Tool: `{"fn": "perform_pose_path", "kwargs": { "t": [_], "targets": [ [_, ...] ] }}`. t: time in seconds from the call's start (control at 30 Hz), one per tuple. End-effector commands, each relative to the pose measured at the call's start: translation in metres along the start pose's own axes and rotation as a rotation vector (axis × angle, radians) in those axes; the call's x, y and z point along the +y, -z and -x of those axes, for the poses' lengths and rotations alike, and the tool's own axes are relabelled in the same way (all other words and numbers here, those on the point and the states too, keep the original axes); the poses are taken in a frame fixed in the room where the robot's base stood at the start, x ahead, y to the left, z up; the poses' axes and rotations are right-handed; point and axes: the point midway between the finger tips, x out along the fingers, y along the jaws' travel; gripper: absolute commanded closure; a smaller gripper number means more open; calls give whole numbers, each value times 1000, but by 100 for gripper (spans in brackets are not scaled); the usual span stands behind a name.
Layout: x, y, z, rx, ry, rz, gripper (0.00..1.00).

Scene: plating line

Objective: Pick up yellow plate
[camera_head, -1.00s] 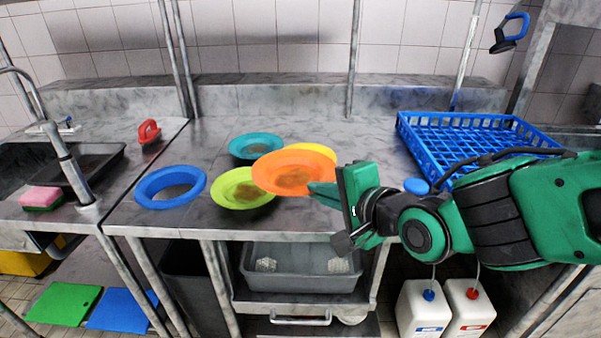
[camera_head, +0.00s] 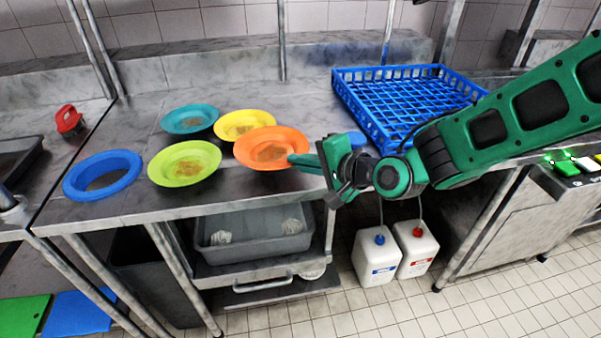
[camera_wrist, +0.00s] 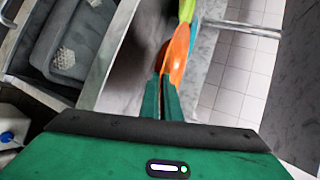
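The yellow plate (camera_head: 243,120), with a brown smear in its middle, sits on the steel counter between the teal plate (camera_head: 190,118) and the orange plate (camera_head: 271,134). The orange plate covers part of its front rim. My gripper (camera_head: 306,160) is at the right edge of the orange plate, apart from the yellow plate. In the wrist view my fingers (camera_wrist: 161,92) are close together on the rim of the orange plate (camera_wrist: 180,52), which shows edge-on. The orange plate looks raised over the counter, but its height is hard to tell. I cannot make out the yellow plate in the wrist view.
A lime plate (camera_head: 184,148) and a blue ring-shaped plate (camera_head: 78,186) are to the left on the counter (camera_head: 130,215). A blue rack (camera_head: 345,104) stands at the right. A grey tub (camera_head: 255,240) is below the counter.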

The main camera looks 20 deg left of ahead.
Motion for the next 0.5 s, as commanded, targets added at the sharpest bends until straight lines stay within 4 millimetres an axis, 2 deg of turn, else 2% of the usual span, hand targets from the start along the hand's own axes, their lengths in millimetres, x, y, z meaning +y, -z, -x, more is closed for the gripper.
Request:
{"fn": "perform_pose_path", "kwargs": {
  "t": [0.23, 0.5],
  "targets": [
    [30, -1, -13, -1, -3, -3, 100],
    [31, 0, -14, 0, 1, 0, 100]
  ]
}}
